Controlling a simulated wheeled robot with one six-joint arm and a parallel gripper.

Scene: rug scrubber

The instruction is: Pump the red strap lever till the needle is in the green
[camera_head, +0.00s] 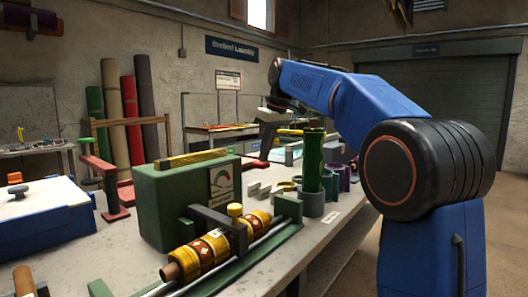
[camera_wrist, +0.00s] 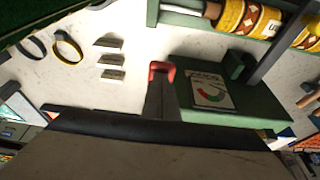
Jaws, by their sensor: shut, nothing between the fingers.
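The green box (camera_head: 185,205) stands on the bench and carries a gauge card (camera_head: 222,180) with a coloured arc. In the wrist view the gauge card (camera_wrist: 210,92) shows green and red bands; its needle is too small to read. A red lever-like part (camera_head: 98,164) with a dark grip stands left of the box; I take it for the strap lever, and it does not show clearly in the wrist view. My gripper (camera_head: 258,160) is shut and empty, pointing down behind the box's right side. Its red-tipped fingers (camera_wrist: 160,72) show beside the box in the wrist view, apart from the left-hand red part.
A patterned yellow roll (camera_head: 210,250) lies along the bench front. A green cylinder (camera_head: 313,160) in a grey cup stands right of the box, near purple and teal cups. Pale blocks (camera_head: 258,190) lie between. A blue-and-white case (camera_head: 40,215) is at left.

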